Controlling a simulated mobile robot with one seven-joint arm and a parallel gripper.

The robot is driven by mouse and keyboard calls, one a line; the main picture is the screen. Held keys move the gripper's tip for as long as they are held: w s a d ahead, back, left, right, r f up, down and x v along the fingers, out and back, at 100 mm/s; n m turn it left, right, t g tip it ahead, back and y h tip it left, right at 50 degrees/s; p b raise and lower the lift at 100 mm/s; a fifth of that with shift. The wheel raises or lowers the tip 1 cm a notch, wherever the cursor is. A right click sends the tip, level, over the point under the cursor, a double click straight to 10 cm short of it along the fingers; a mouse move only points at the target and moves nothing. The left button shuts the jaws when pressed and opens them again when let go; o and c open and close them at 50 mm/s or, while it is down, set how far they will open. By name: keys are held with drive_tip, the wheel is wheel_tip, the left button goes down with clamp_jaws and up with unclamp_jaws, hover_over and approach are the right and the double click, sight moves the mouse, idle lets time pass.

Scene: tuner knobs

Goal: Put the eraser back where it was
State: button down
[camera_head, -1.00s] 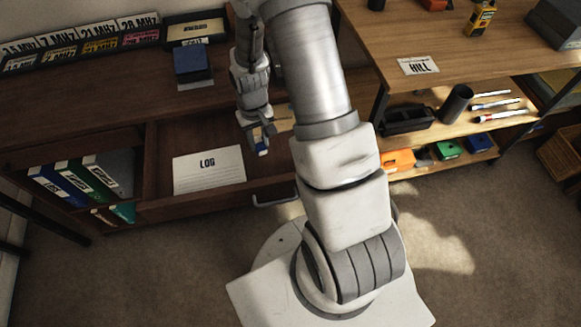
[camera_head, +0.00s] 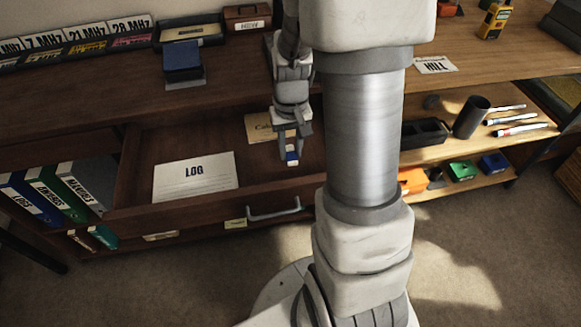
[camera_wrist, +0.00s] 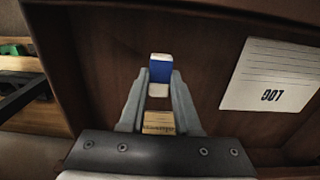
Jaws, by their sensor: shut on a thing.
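The eraser (camera_head: 292,156), white with a blue sleeve, is between the fingertips of my gripper (camera_head: 291,147). My gripper is shut on it. In the wrist view the eraser (camera_wrist: 160,70) sticks out past the fingertips (camera_wrist: 159,82). My gripper points down over the open drawer (camera_head: 140,160), in its right part. I cannot tell whether the eraser touches the drawer floor. A tan card or envelope (camera_head: 260,128) lies in the drawer behind my gripper, partly hidden by it.
A white LOG sheet (camera_head: 195,178) lies in the drawer's left part. The drawer front has a metal handle (camera_head: 273,212). A blue block (camera_head: 182,60) stands on the desk above. Open shelves at right hold a black cup (camera_head: 471,117), markers and coloured boxes.

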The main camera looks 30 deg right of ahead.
sight(291, 171)
drive_tip(key=shift+f+b, duration=0.7)
drive_tip(key=shift+f, duration=1.75)
drive_tip(key=shift+f, duration=0.15)
drive_tip(key=c, duration=0.6)
unclamp_jaws()
wheel_tip(291, 171, up, 12)
drive_tip(key=p, duration=0.4)
drive_tip(key=s+a+r+n+t, duration=0.1)
drive_tip(key=s+a+r+t, duration=0.1)
drive_tip(key=s+a+r, duration=0.1)
drive_tip(key=s+a+r+n+t, duration=0.1)
drive_tip(key=s+a+r, duration=0.3)
drive_tip(key=r, duration=0.3)
drive_tip(key=s+a+r+n+t, duration=0.1)
drive_tip(key=s+a+r+t, duration=0.1)
drive_tip(key=s+r, duration=0.3)
drive_tip(key=shift+s+a+r+t, duration=0.1)
drive_tip(key=shift+a+r+t, duration=0.25)
drive_tip(key=shift+a, duration=0.45)
